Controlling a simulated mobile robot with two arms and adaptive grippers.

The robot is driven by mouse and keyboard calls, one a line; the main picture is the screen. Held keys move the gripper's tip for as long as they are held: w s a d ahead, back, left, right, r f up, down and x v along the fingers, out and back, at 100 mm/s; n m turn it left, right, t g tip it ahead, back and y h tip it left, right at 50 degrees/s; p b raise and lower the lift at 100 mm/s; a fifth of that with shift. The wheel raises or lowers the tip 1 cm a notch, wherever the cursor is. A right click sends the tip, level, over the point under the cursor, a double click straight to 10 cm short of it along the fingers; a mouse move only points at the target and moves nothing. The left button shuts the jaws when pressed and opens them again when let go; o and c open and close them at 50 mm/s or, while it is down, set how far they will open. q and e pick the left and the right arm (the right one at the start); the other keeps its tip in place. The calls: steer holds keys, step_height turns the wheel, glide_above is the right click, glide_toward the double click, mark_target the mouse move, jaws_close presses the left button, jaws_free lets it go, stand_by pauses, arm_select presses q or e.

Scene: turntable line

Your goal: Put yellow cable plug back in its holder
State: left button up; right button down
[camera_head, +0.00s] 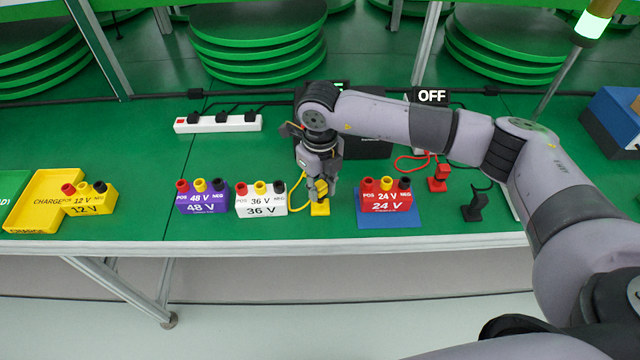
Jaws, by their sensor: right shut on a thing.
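The yellow cable plug (320,187) is between the fingers of my right gripper (319,183), which is shut on it. A yellow cable (297,191) loops up from its left side. The yellow holder (319,209) is a small block on the green table directly below the plug. Plug and holder look close together or touching; I cannot tell how far the plug sits in it. My left gripper is not in view.
A white 36 V block (262,206) stands close left of the holder, a red 24 V block (386,202) on a blue mat (390,222) to the right. Farther right are a red plug holder (437,184) and a black one (474,212). A power strip (218,123) lies behind.

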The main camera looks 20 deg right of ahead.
steer(key=shift+r, duration=0.1)
stand_by(0.7)
steer(key=shift+b, duration=0.6)
stand_by(0.9)
steer(key=shift+f+b, duration=1.1)
steer(key=shift+b, duration=0.05)
stand_by(1.2)
stand_by(0.4)
steer(key=c, duration=1.3)
jaws_free()
steer(key=shift+r, duration=0.1)
steer(key=shift+r+p, duration=2.1)
steer(key=shift+r, duration=1.6)
